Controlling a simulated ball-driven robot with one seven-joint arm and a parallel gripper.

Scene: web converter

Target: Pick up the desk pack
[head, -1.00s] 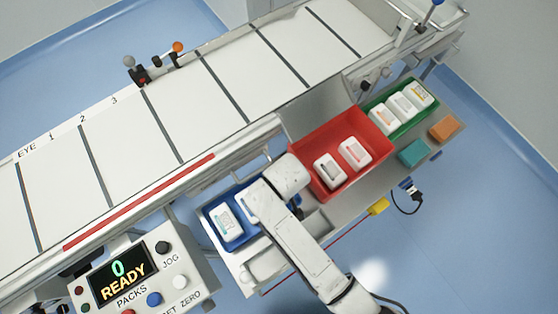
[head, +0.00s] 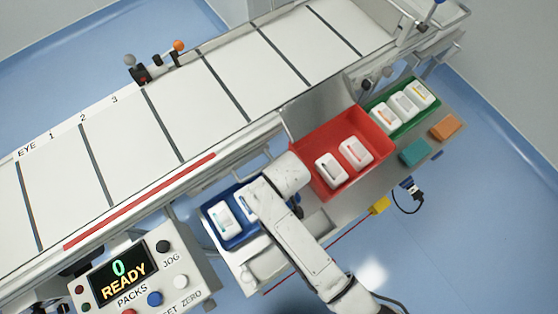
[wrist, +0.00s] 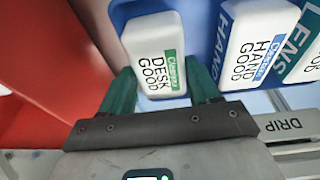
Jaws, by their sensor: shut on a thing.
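The desk pack (wrist: 155,55) is a white block with rounded corners and a green-edged label reading "DESK GOOD" in the wrist view. My gripper (wrist: 161,80) is shut on it, one green finger at each side. The pack is at the blue bin (wrist: 205,20); I cannot tell whether it is lifted clear of the bottom. In the head view my arm hides the gripper and the desk pack over the right part of the blue bin (head: 207,218).
A hand pack (wrist: 260,45) stands right beside the desk pack, with another white pack beyond. The red bin (head: 372,171) with two packs adjoins the blue bin. A green bin (head: 378,127) holds three packs. The conveyor (head: 210,90) runs behind; a control panel (head: 150,280) stands front left.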

